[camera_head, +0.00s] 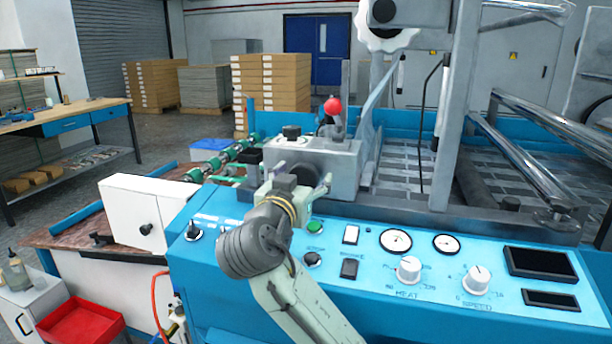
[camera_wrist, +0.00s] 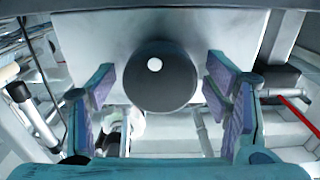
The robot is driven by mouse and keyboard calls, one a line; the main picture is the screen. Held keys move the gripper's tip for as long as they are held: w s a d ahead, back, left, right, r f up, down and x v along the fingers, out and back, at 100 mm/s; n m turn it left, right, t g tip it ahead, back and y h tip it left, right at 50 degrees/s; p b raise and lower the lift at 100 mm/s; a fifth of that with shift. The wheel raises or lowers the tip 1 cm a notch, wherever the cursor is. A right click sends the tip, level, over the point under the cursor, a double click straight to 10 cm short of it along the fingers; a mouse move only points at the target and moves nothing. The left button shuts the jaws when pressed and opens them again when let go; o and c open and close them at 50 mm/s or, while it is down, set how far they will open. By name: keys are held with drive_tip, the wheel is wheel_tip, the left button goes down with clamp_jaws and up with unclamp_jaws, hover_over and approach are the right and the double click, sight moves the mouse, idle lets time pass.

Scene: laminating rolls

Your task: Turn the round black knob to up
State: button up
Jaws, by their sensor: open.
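The round black knob (camera_wrist: 160,88) sits on the pale face of a grey metal housing and fills the middle of the wrist view. A white dot shows on its upper part, slightly left of centre. My gripper (camera_wrist: 161,80) is open, with one finger on the left of the knob and one on the right. Gaps show between the knob and both fingers. In the head view my gripper (camera_head: 303,182) is in front of the grey housing (camera_head: 341,171), and the knob is mostly hidden behind it.
The blue control panel (camera_head: 440,308) lies below my gripper with several dials and switches, including the white HEAT knob (camera_head: 408,270) and SPEED knob (camera_head: 477,280). A red ball-topped lever (camera_head: 333,106) rises behind the housing. A white box (camera_head: 140,213) stands to the left.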

drive_tip(key=shift+c, duration=0.5)
drive_tip(key=c, duration=1)
